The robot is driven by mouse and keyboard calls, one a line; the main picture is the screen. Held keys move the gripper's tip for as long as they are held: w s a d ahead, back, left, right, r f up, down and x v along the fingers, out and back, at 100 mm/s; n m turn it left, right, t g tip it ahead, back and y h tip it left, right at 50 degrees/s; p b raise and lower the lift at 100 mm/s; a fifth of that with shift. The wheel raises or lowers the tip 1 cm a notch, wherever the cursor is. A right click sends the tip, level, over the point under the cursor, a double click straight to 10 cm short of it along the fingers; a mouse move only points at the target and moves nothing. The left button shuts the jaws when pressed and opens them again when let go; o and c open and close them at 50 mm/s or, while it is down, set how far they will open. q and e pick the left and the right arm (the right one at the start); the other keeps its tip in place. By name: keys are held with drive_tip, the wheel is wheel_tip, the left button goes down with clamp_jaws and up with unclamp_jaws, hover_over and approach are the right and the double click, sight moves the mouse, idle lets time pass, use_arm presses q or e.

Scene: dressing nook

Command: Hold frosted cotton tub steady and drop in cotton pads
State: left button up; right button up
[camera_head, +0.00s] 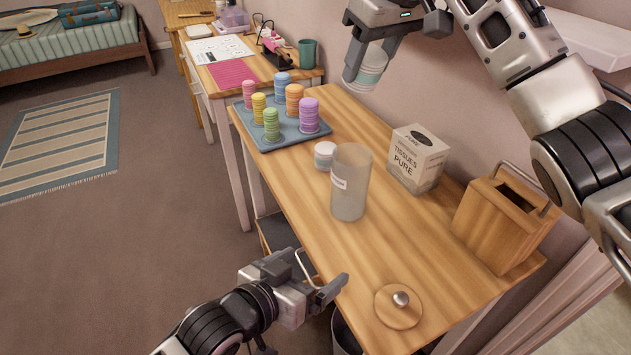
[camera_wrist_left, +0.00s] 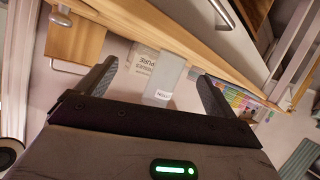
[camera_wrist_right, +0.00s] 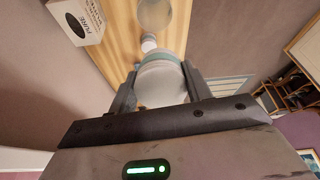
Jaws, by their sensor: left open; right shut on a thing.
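The frosted cotton tub (camera_head: 349,196) stands upright on the wooden table, open at the top, with a white label; it also shows in the left wrist view (camera_wrist_left: 164,80). My right gripper (camera_head: 366,74) is shut on a stack of white and teal cotton pads (camera_wrist_right: 162,84), held above the table, behind and above the tub. A short stack of pale cotton pads (camera_head: 325,156) stands on the table just left of the tub. My left gripper (camera_head: 322,272) is open and empty by the table's front edge, apart from the tub. A round wooden lid (camera_head: 390,316) with a metal knob lies at the near end.
A blue-grey tray (camera_head: 291,137) with several coloured pad stacks stands on the table's far left. A tissue box (camera_head: 417,160) and a wooden box with a handle (camera_head: 497,225) stand along the wall side. The tabletop between tub and lid is clear.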

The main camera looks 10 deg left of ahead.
use_arm(q)
drive_tip(key=w+d+r+m+h, duration=0.1)
drive_tip(key=w+d+r+m, duration=0.1)
drive_tip(key=w+r, duration=0.3)
drive_tip(key=y, duration=0.1)
approach(351, 175)
drive_tip(key=w+f, duration=0.3)
drive_tip(key=x, duration=1)
drive_tip(key=shift+w+f, duration=0.15)
drive_tip(key=shift+w, duration=0.25)
drive_tip(key=c, duration=1.1)
